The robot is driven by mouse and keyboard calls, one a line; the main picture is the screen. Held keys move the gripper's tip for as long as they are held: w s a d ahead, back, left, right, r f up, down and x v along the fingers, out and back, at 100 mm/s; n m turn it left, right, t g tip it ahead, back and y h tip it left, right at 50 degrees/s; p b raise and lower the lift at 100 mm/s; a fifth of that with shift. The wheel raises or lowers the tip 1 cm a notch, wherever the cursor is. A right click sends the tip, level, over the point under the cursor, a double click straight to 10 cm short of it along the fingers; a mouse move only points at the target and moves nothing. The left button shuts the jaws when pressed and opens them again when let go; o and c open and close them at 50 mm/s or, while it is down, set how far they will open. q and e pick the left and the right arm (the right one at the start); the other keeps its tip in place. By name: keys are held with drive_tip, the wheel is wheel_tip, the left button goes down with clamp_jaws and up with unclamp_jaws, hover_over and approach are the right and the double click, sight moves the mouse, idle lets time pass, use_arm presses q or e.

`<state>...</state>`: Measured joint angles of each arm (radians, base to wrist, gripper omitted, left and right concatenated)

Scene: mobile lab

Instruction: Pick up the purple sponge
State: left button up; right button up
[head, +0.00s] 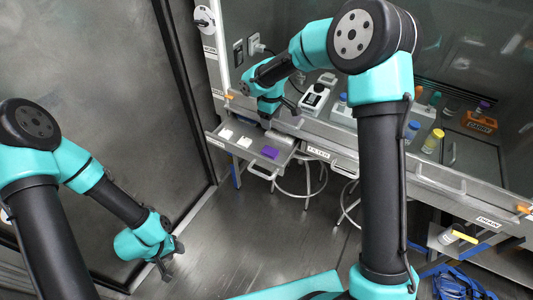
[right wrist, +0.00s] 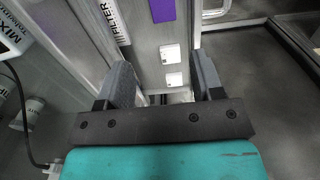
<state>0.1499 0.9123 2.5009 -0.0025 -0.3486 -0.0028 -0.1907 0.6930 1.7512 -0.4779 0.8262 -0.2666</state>
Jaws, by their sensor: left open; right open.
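The purple sponge (head: 270,152) lies in an open drawer (head: 262,165) under the bench, at the right end of a row with white pieces. In the right wrist view the sponge (right wrist: 162,10) shows at the top edge, partly cut off, beyond the fingertips. My right gripper (head: 281,108) is above the drawer area in the head view, and in its wrist view its two fingers (right wrist: 165,80) are apart with nothing held between them. My left gripper (head: 168,268) hangs low over the floor at the left, away from the drawer, open and empty.
Two white blocks (head: 244,141) lie in the same drawer. The bench above holds a white device (head: 315,97), bottles with coloured caps (head: 433,141) and an orange rack (head: 480,121). Stools (head: 305,180) stand below. A dark wall panel is at left; the floor between is clear.

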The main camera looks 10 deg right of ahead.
hover_over(270, 151)
wheel_tip(270, 151, down, 12)
drive_tip(key=shift+w+d+f, duration=0.15)
idle(0.4)
drive_tip(key=shift+f, duration=2.6)
drive_tip(key=c, duration=0.7)
drive_tip(key=shift+o, duration=0.2)
